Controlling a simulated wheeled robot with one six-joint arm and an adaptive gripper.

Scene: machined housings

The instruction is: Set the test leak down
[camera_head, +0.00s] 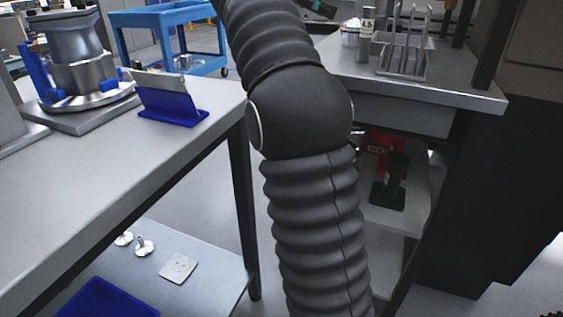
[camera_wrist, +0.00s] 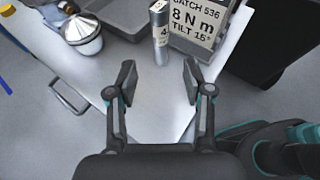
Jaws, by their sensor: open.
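A slim metal cylinder with a pale label, which I take to be the test leak (camera_wrist: 160,38), stands upright on the grey worktop (camera_wrist: 160,105) in the wrist view. It also shows in the head view (camera_head: 366,36) at the back of the right bench. My gripper (camera_wrist: 160,80) is open and empty, its two fingers spread over the worktop. The cylinder is beyond the fingertips, roughly in line with the gap, and looks clear of both. In the head view my arm hides the middle, and only a bit of the gripper shows at the top.
A printed card (camera_wrist: 197,22) stands just right of the cylinder. A shiny round metal vessel (camera_wrist: 82,32) and a grey tray (camera_wrist: 118,14) are left of it. A wire rack (camera_head: 405,55) sits on the same bench. The worktop's near part is clear.

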